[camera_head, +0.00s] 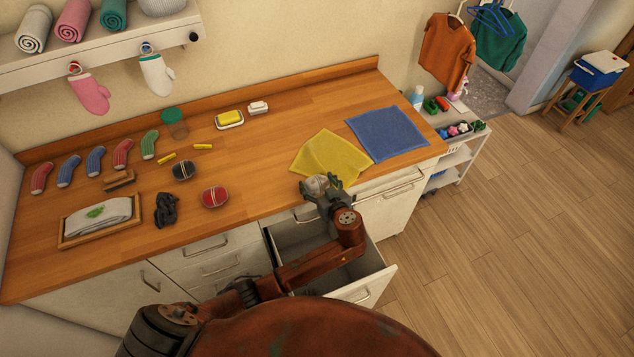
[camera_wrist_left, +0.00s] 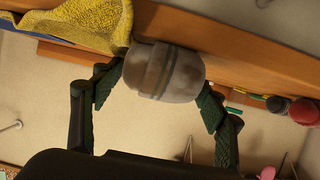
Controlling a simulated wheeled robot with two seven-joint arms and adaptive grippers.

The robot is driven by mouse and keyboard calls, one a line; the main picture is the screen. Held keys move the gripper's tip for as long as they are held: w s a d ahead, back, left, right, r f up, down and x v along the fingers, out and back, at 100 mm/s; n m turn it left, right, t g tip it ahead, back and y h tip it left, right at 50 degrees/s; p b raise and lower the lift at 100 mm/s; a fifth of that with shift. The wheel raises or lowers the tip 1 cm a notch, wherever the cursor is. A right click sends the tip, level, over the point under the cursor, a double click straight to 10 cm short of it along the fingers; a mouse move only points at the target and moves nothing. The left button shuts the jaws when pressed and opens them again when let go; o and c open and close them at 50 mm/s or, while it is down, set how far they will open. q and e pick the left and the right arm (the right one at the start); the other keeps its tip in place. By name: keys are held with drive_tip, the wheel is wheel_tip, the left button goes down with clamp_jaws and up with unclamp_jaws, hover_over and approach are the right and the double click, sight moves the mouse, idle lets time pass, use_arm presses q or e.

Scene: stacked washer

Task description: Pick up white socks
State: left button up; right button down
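The white socks (camera_head: 316,185) are a rolled ball with darker stripes, at the counter's front edge beside the yellow cloth. My left gripper (camera_head: 325,189) is at the ball, just above the open drawer. In the left wrist view the ball (camera_wrist_left: 166,72) looks greyish and sits between the two green fingertips (camera_wrist_left: 163,88), which press on its sides. Part of the ball is hidden by the gripper in the head view. My right gripper is not in view.
The yellow cloth (camera_head: 330,156) and blue cloth (camera_head: 388,133) lie at the counter's right. A black sock ball (camera_head: 183,170) and a red sock ball (camera_head: 215,196) lie left of my gripper. An open drawer (camera_head: 364,283) juts out below. The wooden counter (camera_head: 262,165) is bare between them.

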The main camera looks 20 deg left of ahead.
use_arm(q)
drive_tip(key=o, duration=0.3)
drive_tip(key=v, duration=1.2)
drive_tip(key=shift+d, duration=0.1)
